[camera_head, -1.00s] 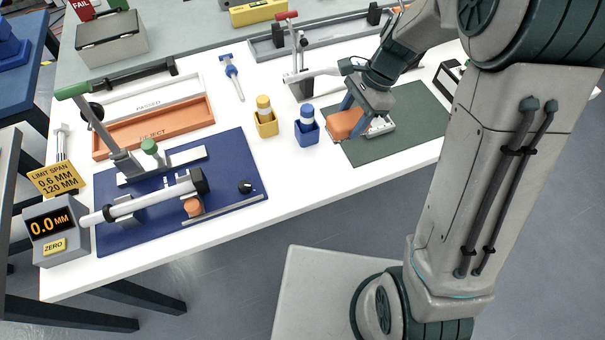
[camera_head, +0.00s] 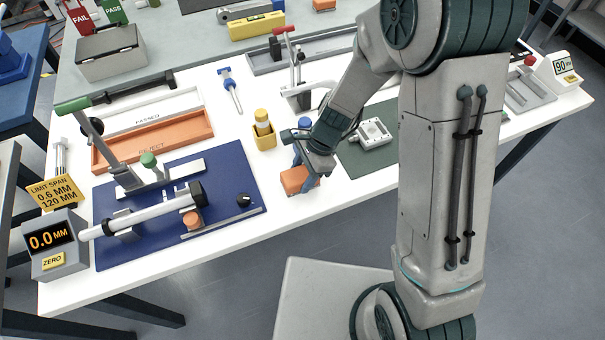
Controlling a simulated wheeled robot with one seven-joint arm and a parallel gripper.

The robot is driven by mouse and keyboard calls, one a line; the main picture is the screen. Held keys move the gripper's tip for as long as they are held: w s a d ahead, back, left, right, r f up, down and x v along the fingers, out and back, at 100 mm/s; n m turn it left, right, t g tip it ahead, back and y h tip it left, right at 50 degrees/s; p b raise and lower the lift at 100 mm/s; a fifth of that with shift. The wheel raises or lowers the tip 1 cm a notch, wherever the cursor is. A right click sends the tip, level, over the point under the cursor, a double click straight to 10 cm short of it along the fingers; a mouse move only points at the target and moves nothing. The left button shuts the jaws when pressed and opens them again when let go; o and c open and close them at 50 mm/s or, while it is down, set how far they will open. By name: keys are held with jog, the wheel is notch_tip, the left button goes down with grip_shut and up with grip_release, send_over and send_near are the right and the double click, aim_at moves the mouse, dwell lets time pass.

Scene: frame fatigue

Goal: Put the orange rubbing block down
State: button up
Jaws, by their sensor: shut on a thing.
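The orange rubbing block (camera_head: 297,180) is between the fingers of my gripper (camera_head: 304,178), which is shut on it. It is over the white table top (camera_head: 240,220), left of the green mat (camera_head: 352,160) and near the table's front edge. I cannot tell whether the block touches the table. A grey metal part (camera_head: 371,133) lies on the green mat, clear of my gripper. The blue cup beside my gripper is mostly hidden behind it.
A yellow cup (camera_head: 263,137) with a yellow-capped bottle stands just behind and left of my gripper. The blue fixture board (camera_head: 240,165) with a clamped white tube lies to the left. The orange reject tray (camera_head: 150,140) is behind it. White table is bare in front.

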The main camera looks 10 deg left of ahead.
jog(key=shift+f, duration=0.35)
jog(key=shift+f, duration=0.2)
jog(key=o, duration=1)
jog(key=shift+r, duration=0.15)
